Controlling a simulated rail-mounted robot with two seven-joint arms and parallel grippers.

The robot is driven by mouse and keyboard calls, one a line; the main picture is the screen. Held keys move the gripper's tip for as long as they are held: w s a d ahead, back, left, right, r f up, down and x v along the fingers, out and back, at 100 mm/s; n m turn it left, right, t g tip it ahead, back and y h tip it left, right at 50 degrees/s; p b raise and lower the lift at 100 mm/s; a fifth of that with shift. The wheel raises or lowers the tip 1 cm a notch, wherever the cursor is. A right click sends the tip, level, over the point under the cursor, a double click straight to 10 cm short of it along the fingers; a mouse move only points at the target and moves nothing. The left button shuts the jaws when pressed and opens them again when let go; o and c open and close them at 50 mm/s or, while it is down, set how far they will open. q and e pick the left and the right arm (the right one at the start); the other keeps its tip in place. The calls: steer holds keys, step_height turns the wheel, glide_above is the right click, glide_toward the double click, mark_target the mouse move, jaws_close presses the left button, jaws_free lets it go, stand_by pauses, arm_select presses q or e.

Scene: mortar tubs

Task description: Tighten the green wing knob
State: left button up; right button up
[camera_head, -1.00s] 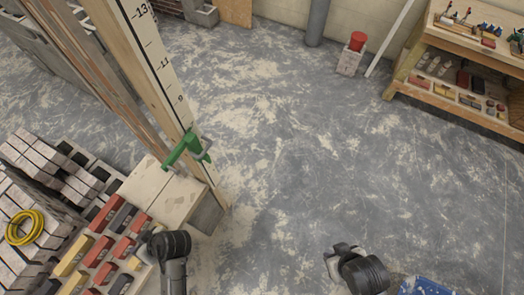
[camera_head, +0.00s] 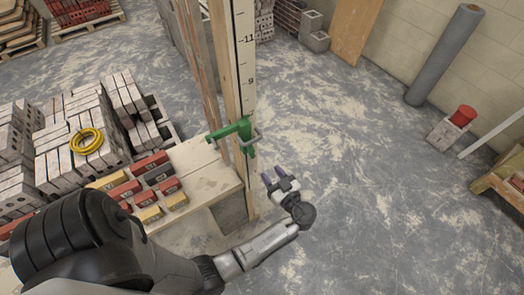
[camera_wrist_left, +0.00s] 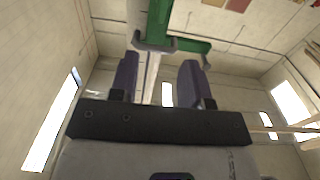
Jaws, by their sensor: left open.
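The green wing knob belongs to a green clamp (camera_head: 243,128) on the tall wooden post (camera_head: 219,60) with the number scale; which green part is the knob is hard to tell. A grey bracket sits at the clamp. My left gripper (camera_head: 269,178) has purple fingers, spread open and empty. It is just below and right of the clamp in the head view, apart from it. In the left wrist view, the green clamp (camera_wrist_left: 190,45) shows above the open fingers (camera_wrist_left: 157,68), with nothing between the fingertips. My right gripper is not in view.
A wooden-topped bench (camera_head: 205,172) with red, yellow and dark blocks stands left of the post. Stacked grey blocks and a yellow coil (camera_head: 87,141) lie beyond. A red can on a block (camera_head: 443,134) is at the right. The floor right of the gripper is clear.

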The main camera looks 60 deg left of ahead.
mark_target(253, 150)
arm_select(q)
steer(key=a+p, duration=0.2)
steer(key=a, duration=0.8)
steer(key=shift+a+r, duration=0.15)
steer(key=shift+a+p, duration=0.4)
steer(key=shift+a, duration=0.55)
steer(key=shift+c, duration=0.4)
jaws_close()
